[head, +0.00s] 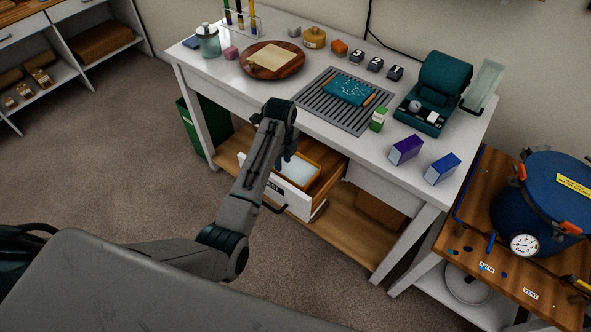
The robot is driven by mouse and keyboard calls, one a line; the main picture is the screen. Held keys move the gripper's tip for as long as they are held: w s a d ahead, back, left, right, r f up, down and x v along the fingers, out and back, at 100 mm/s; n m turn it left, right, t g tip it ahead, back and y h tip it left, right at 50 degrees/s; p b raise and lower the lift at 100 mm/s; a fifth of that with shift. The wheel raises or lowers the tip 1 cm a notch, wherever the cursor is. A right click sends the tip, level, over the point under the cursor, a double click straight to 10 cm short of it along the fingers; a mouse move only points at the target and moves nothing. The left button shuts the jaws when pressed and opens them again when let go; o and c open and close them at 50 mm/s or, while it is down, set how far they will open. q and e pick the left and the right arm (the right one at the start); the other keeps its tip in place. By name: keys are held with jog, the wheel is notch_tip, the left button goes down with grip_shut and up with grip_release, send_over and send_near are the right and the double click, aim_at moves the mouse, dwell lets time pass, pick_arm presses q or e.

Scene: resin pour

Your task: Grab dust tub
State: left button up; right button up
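No tub can be clearly read as the dust tub. My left gripper (285,161) hangs over the open drawer (291,196) under the table's front edge, pointing down. Its fingers are dark and small, partly hidden by my arm, so their opening cannot be told. My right gripper is out of view.
On the table (205,67) stand a glass jar (208,41), a round board (292,68), a slotted grille (316,99), a teal machine (442,82) and purple and blue boxes (405,150). A blue pressure pot (537,205) stands right. The floor at left is clear.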

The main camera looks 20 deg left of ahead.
pick_arm(q)
jog(key=f+p, duration=0.1)
jog(key=f, duration=0.1)
jog(key=f+p, duration=0.1)
jog(key=f, duration=0.2)
jog(key=shift+w+d+f, duration=0.15)
jog(key=shift+d+f, duration=0.05)
jog(key=shift+f, duration=0.65)
grip_shut()
